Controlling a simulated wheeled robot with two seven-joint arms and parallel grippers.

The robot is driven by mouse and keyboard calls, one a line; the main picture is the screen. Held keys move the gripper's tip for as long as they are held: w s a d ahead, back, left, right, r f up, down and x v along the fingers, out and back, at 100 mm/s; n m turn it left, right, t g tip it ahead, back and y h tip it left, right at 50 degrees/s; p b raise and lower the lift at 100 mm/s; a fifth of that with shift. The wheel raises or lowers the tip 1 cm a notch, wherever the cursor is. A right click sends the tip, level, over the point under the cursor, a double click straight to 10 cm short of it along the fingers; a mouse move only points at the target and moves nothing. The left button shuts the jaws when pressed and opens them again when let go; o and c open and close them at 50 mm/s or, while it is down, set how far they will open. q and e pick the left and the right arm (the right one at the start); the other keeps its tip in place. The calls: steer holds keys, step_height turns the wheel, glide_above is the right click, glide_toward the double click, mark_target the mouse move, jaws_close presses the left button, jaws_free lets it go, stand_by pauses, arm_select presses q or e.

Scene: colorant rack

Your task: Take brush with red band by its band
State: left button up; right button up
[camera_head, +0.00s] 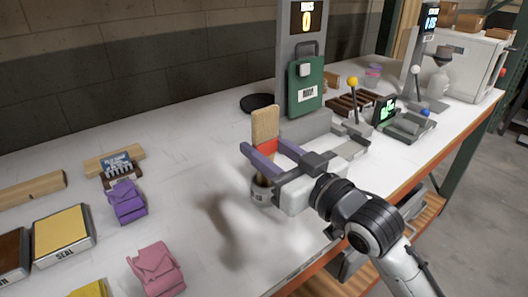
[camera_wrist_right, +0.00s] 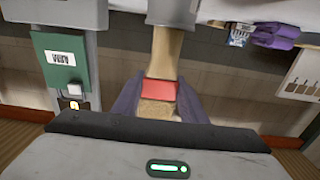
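The brush stands upright, bristles up, with its tan bristle block (camera_head: 265,124) above a red band (camera_head: 289,147). In the right wrist view the red band (camera_wrist_right: 161,87) sits between the fingertips (camera_wrist_right: 160,98), with the bristles (camera_wrist_right: 157,109) nearer the camera. The fingers lie close along the band; whether they press on it I cannot tell. My left gripper is out of view.
Purple (camera_head: 127,203) and pink (camera_head: 157,270) bundles lie left. The table between them and the cup is clear.

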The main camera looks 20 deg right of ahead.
steer(key=c, duration=0.3)
steer(key=shift+r, duration=0.15)
steer(key=shift+c, duration=0.2)
